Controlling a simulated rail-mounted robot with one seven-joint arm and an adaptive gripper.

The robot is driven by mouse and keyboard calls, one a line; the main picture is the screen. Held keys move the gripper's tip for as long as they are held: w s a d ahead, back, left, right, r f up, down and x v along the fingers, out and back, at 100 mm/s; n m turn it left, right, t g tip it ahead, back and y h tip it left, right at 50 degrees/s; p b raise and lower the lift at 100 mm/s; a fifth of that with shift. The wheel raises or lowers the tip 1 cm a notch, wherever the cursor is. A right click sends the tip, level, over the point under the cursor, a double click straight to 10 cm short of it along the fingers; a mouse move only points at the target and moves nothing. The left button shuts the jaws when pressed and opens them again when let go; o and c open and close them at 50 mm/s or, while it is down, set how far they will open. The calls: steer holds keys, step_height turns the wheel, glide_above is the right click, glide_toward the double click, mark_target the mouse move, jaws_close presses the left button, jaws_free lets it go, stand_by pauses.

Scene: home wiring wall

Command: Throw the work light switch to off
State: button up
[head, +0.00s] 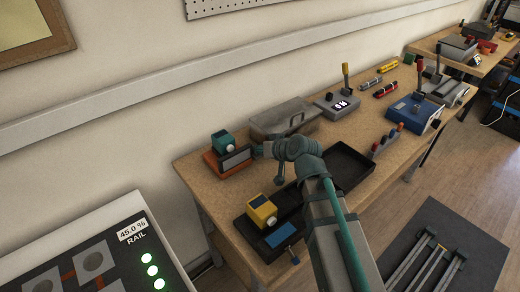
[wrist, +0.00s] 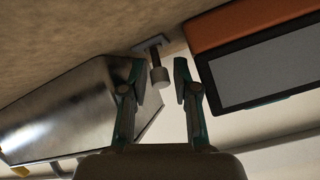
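A grey box (head: 338,105) with an upright yellow-tipped lever (head: 346,75) and a lit label that seems to read ON stands toward the back of the bench. I cannot tell for certain that it is the work light switch. My gripper (head: 258,151) is well left of it, low beside an orange-based device (head: 214,165). In the wrist view my gripper (wrist: 159,68) is open. A small grey knob on a post (wrist: 159,78) shows between the fingertips; I cannot tell whether they touch it. The orange device (wrist: 235,28) lies to the right there.
A metal box (head: 285,117) stands at the bench's back, also left in the wrist view (wrist: 70,110). A dark tray (head: 350,165) lies in front. A yellow block (head: 261,210) is at the near end. A blue box with a lever (head: 414,112) stands farther right.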

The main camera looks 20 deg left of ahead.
steer(key=shift+r, duration=0.1)
step_height(320, 180, up, 10)
steer(key=shift+f, duration=0.1)
stand_by(0.6)
stand_by(0.5)
